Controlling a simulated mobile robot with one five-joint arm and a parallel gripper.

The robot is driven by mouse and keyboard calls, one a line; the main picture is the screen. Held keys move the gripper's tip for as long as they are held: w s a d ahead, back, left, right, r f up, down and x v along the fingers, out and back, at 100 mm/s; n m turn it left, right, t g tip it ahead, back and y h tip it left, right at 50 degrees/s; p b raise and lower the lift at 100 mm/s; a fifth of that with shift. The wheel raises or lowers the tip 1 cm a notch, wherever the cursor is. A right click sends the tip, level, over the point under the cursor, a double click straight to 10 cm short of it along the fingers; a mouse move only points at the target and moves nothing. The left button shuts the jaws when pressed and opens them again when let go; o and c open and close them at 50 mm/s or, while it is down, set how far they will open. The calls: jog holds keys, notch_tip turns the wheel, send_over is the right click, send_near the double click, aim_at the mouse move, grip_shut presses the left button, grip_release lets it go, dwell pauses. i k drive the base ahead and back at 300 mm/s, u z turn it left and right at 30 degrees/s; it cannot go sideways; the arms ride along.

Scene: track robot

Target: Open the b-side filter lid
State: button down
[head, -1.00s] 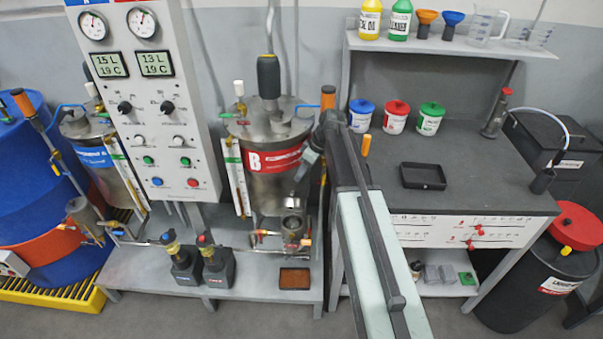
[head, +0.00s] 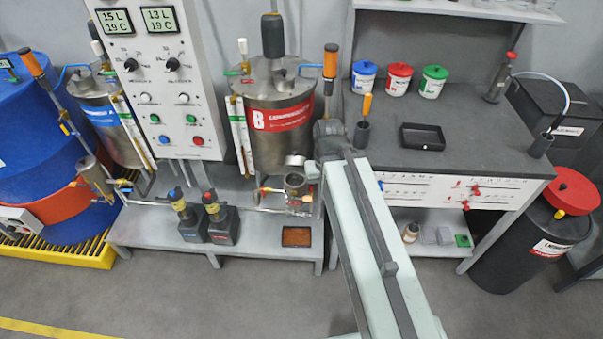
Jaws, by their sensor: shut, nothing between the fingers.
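The b-side filter (head: 296,184) is a small metal cup on the pipework below the steel tank B (head: 268,145). Its round lid (head: 295,160) appears tilted up above the cup rather than flat on it; its hinge is too small to make out. My gripper (head: 311,172) is just right of the lid and cup, partly hidden by my arm, and shut with nothing visible in it. I cannot tell whether it touches the lid.
Two dark pumps (head: 208,222) and a rust-brown tray (head: 297,236) sit on the low platform (head: 150,230). An orange-handled lever (head: 330,62) stands right of the tank. A workbench (head: 480,140) with coloured-lid jars is on the right. The front floor is clear.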

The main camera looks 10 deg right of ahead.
aim_at(294, 161)
jog(key=k, duration=0.35)
jog(key=u, duration=1.65)
jog(key=k, duration=0.6)
jog(key=z, duration=0.2)
jog(key=i, duration=0.5)
